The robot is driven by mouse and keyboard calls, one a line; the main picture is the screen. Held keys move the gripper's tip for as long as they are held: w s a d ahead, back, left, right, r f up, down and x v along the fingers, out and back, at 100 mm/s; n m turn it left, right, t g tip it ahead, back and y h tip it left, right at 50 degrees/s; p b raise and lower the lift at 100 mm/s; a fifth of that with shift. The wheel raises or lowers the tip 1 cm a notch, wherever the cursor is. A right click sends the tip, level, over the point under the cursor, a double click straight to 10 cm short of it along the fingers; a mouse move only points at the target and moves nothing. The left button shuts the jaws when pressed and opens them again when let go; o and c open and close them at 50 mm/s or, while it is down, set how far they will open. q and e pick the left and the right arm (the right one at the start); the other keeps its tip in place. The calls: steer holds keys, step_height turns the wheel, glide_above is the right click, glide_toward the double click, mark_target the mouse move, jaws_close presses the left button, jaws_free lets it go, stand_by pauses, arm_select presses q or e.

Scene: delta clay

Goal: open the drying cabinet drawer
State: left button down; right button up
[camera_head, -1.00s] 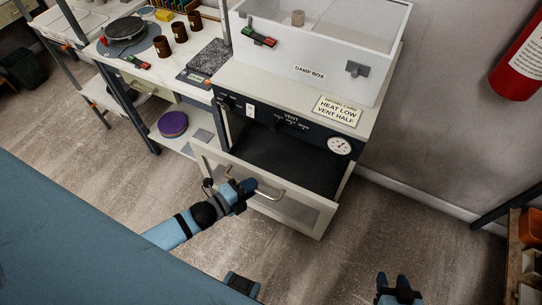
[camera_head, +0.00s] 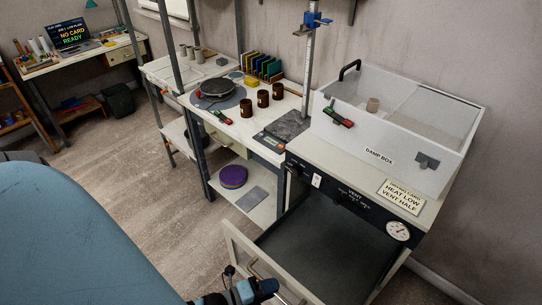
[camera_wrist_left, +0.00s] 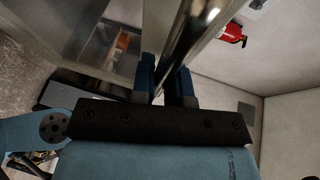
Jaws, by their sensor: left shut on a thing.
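The drying cabinet (camera_head: 345,205) has a dark control panel with a dial and a heat-and-vent card. Its drawer (camera_head: 236,243) is pulled out below the panel, and its dark inside shows from above. My left gripper (camera_head: 262,290) is at the drawer front, low in the head view. It is shut on the metal drawer handle (camera_head: 256,268). In the left wrist view the shiny handle bar (camera_wrist_left: 190,35) runs between the two fingers of my left gripper (camera_wrist_left: 166,82). My right gripper is out of view.
A damp box (camera_head: 395,160) stands on the cabinet. To its left is a workbench (camera_head: 235,130) with brown cups (camera_head: 262,98), a round turntable (camera_head: 215,92) and a lower shelf with a purple disc (camera_head: 233,176). Open floor (camera_head: 130,160) lies to the left.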

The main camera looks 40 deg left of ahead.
arm_select(q)
steer(key=c, duration=1.1)
jaws_free()
steer(key=shift+c, duration=0.2)
steer(key=b+v, duration=0.1)
steer(key=v, duration=1.2)
steer(key=shift+s+a+b, duration=0.25)
steer(key=shift+s+b, duration=0.05)
steer(key=shift+s, duration=0.05)
steer(key=shift+w+r, duration=0.1)
